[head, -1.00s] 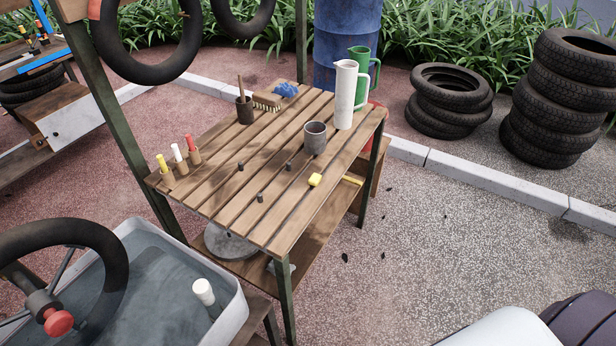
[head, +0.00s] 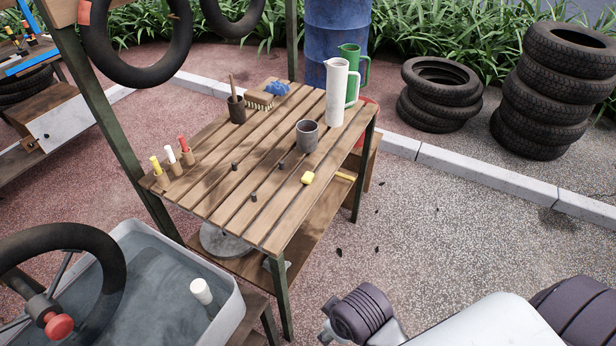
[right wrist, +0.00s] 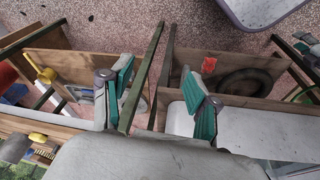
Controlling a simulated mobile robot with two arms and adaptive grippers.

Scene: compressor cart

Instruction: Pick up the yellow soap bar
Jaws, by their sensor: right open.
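The yellow soap bar (head: 308,178) lies on the slatted wooden table (head: 215,183), near its right edge and in front of the grey mug (head: 307,135). A small yellow thing (right wrist: 38,137) at the left of the right wrist view looks like the same bar, on the table edge. My right gripper (right wrist: 160,96) is open and empty, its teal-padded fingers spread wide. It is clear of the soap. In the head view only my right arm shows at the bottom right; its fingers are not visible there. My left gripper is out of view.
A white pitcher (head: 336,92) and green pitcher (head: 352,72) stand at the table's back right. Small dark pegs, a brush (head: 259,100) and several coloured markers are on the table. A water tub (head: 236,309) is front left. The paving right of the table is clear.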

